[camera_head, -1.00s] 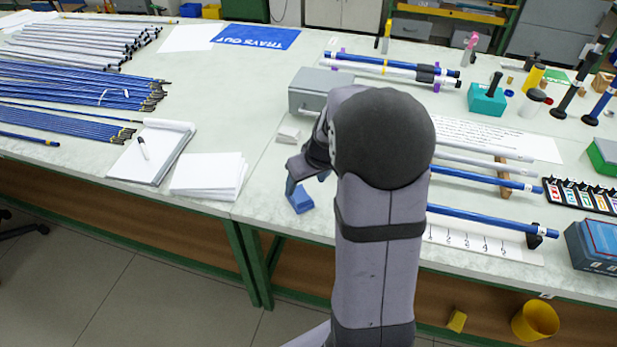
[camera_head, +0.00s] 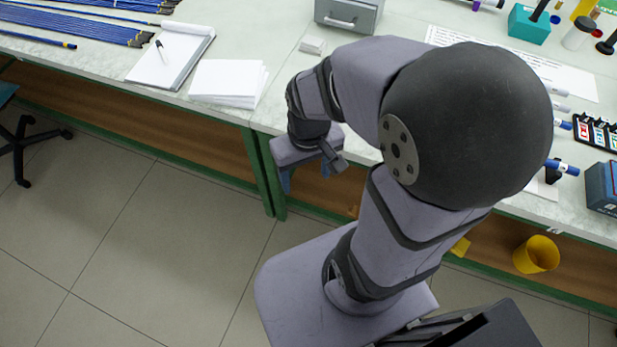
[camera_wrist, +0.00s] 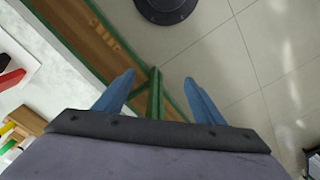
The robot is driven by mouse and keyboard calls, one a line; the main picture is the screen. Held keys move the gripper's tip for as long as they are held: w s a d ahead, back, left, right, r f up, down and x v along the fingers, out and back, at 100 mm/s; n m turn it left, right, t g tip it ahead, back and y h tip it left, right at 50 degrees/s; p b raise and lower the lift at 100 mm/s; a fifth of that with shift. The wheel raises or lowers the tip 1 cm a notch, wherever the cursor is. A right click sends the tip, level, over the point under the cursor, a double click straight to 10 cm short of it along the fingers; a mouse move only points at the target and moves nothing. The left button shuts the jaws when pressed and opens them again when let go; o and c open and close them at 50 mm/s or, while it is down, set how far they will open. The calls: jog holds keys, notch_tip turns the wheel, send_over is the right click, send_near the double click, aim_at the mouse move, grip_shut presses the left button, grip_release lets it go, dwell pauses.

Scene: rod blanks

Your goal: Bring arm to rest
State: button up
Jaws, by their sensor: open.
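My arm is folded back close to my body in the head view. My gripper (camera_head: 306,177) hangs at the front edge of the worktable (camera_head: 232,108), with its blue fingers pointing down. In the wrist view the two blue fingers (camera_wrist: 160,96) stand apart with nothing between them. Beyond them are a green table leg, the brown panel below the table and the tiled floor. My arm's large dark joint hides much of the right part of the table in the head view.
A notepad with a pen (camera_head: 172,55) and a paper stack (camera_head: 228,82) lie near the table's front edge. Blue rods (camera_head: 85,25) lie at the back left. A grey box (camera_head: 347,15) stands behind my arm. A yellow bin (camera_head: 536,254) is below the table.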

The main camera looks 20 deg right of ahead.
jog(key=shift+s+a+f, duration=0.1)
jog(key=shift+s+a, duration=0.05)
jog(key=shift+s, duration=0.35)
jog(key=shift+s+a+f, duration=0.1)
jog(key=shift+s, duration=0.4)
notch_tip(320, 180, down, 32)
jog(key=b, duration=3.2)
